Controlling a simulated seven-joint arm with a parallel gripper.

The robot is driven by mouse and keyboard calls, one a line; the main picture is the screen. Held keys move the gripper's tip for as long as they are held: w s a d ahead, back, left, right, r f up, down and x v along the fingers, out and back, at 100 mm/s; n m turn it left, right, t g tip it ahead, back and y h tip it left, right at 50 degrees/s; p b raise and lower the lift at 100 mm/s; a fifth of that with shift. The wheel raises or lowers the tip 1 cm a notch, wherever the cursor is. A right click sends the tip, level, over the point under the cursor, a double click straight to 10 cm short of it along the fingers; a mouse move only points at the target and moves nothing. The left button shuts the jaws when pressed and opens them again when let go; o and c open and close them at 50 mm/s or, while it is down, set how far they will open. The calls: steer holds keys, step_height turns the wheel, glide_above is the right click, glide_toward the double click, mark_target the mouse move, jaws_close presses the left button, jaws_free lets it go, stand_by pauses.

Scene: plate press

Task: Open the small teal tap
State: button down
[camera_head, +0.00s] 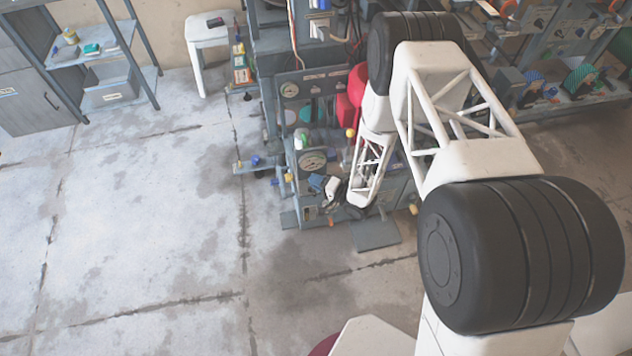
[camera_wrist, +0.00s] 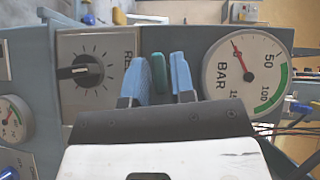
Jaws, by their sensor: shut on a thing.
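The small teal tap (camera_wrist: 157,73) shows in the wrist view as a narrow upright handle in front of the grey panel. My gripper (camera_wrist: 160,78) has its two blue fingers on either side of the handle and is shut on it. The fingers and the black gripper body hide the tap's lower part and base. In the head view my gripper (camera_head: 318,184) is at the front of the grey press, just below a round gauge. The tap cannot be made out there.
In the wrist view, a black rotary knob (camera_wrist: 80,70) is left of the tap and a large BAR pressure gauge (camera_wrist: 246,72) is close on the right. A smaller gauge (camera_wrist: 14,120) is at lower left. Open floor (camera_head: 150,220) lies left of the press.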

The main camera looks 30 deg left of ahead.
steer(key=shift+r+n+t+h, duration=0.2)
steer(key=shift+n+t+h, duration=0.2)
steer(key=shift+n+h, duration=0.7)
steer(key=n+h, duration=0.1)
steer(key=n+t+h, duration=0.1)
steer(key=h, duration=0.1)
steer(key=shift+s+a+t, duration=0.1)
steer(key=shift+t, duration=0.2)
steer(key=n+t+h, duration=0.2)
steer(key=h, duration=0.1)
steer(key=shift+s+a+r+n+t+h, duration=0.1)
steer(key=shift+n+t+h, duration=0.75)
steer(key=shift+h, duration=0.25)
steer(key=c, duration=1.2)
jaws_free()
steer(key=shift+s+r, duration=0.1)
